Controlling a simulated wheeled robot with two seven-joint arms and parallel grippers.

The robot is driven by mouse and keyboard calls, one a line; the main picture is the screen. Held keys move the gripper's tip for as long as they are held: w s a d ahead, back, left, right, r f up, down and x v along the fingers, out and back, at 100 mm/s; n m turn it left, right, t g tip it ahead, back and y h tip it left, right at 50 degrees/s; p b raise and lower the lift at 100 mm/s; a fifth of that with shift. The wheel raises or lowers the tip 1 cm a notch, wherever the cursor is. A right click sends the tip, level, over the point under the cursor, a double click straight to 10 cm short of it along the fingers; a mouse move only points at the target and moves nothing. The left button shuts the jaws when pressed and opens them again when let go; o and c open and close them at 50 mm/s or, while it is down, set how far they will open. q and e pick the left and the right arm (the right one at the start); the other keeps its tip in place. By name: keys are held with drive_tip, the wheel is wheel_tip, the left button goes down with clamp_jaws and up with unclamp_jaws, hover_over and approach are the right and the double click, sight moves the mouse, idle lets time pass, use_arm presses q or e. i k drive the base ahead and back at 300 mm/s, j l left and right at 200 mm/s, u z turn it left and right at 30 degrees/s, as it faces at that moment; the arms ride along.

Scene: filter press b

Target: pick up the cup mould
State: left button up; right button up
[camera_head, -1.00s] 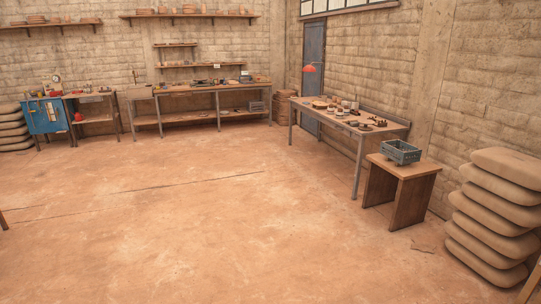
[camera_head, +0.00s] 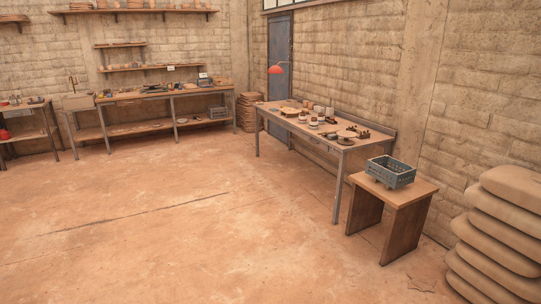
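I cannot make out the cup mould for certain at this distance. Several small items, some white and cup-like (camera_head: 318,110), stand on the metal-legged worktable (camera_head: 345,141) at the right wall, too small to tell apart. A long bench (camera_head: 150,95) at the back wall also holds small items that I cannot identify. Neither of my grippers shows in the view.
A wooden stand (camera_head: 375,222) with a grey-blue crate (camera_head: 390,172) is in front of the worktable. Stacked sacks (camera_head: 497,240) fill the right edge. The floor (camera_head: 170,225) in the middle and left is open.

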sight(302, 119)
drive_tip(key=i, duration=5.4)
